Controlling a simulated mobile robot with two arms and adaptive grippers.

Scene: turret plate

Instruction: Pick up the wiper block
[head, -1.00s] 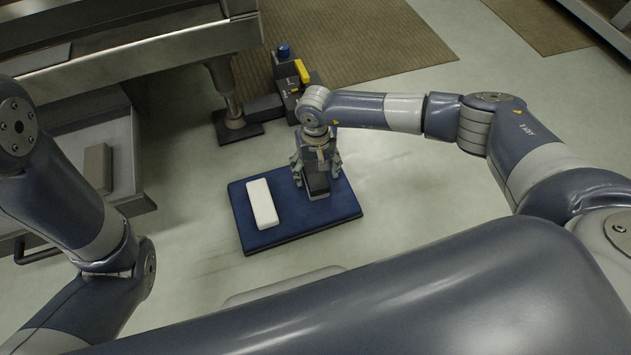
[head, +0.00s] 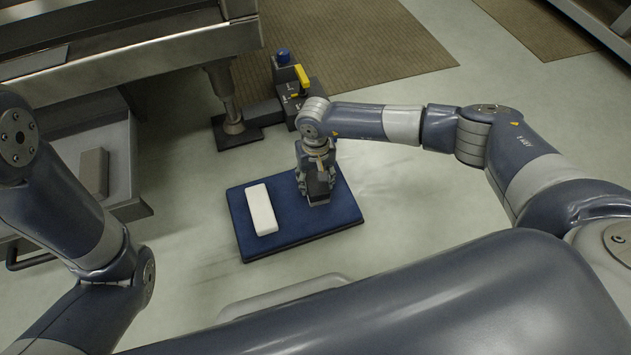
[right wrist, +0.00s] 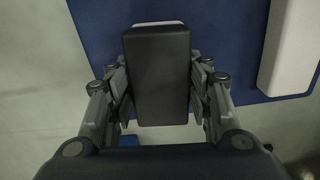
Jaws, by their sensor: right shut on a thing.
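The wiper block, a dark oblong block (head: 318,187), is at the right part of a blue mat (head: 298,236). My right gripper (head: 317,178) points down over it and is shut on it. In the right wrist view the dark block (right wrist: 160,75) sits between the two fingers (right wrist: 160,88), with a finger on each long side. Whether its underside touches the mat cannot be told. A white block (head: 262,209) lies on the mat to the left, apart from the gripper; part of it shows in the right wrist view (right wrist: 291,45). My left gripper is out of view.
Behind the mat stands a dark device (head: 293,98) with a blue knob and a yellow lever, beside a metal machine foot (head: 233,126). An open drawer (head: 130,204) with a grey block (head: 94,172) is at the left. The floor right of the mat is clear.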

